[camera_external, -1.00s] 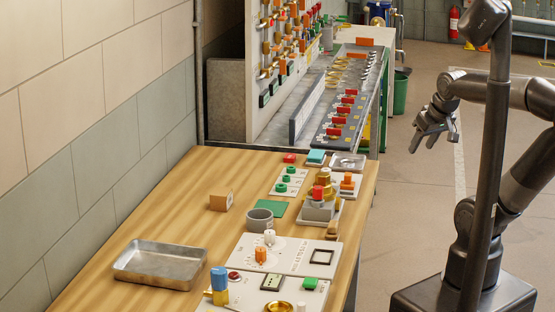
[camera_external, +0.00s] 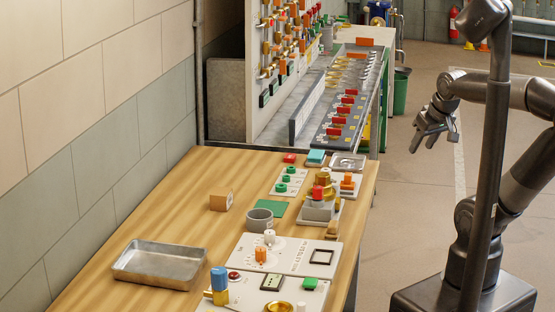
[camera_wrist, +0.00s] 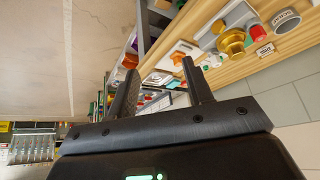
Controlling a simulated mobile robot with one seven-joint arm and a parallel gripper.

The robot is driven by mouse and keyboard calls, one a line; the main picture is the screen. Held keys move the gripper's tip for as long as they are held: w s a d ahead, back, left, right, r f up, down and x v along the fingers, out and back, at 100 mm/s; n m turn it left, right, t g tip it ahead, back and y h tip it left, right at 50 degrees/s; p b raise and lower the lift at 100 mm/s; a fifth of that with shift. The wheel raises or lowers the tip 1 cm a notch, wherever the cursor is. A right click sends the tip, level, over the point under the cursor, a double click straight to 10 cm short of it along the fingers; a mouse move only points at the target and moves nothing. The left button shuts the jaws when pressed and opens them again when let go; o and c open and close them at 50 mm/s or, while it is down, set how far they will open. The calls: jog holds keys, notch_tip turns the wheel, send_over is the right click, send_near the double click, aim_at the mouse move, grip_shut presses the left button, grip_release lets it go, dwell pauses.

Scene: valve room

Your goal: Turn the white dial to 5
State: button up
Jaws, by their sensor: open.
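The white dial (camera_external: 269,237) stands on a pale panel (camera_external: 300,262) on the wooden table, just behind an orange knob (camera_external: 260,254). The dial's marks are too small to read. My gripper (camera_external: 425,142) is off to the right of the table, in the air above the floor, well apart from the dial. In the wrist view my gripper (camera_wrist: 160,82) shows two dark fingers spread apart with nothing between them. I cannot make out the white dial in the wrist view.
A metal tray (camera_external: 158,264) lies at the table's left. A grey cup (camera_external: 260,219), a wooden block (camera_external: 221,201) and a blue-topped valve (camera_external: 219,283) stand near the panel. A bench with red-handled valves (camera_external: 338,122) stands behind. The table's left part is mostly bare.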

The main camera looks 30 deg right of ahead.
jog(key=w+a+r+n+g, duration=0.1)
jog(key=w+a+n, duration=0.5)
jog(key=a+n, duration=0.1)
jog(key=n+g, duration=0.5)
jog(key=n, duration=2)
send_near(269, 232)
notch_tip(269, 232, down, 9)
jog(key=shift+s+d+f, duration=0.1)
jog(key=shift+s+f, duration=0.05)
jog(key=shift+c, duration=0.5)
jog(key=shift+m, duration=0.3)
jog(key=c, duration=0.9)
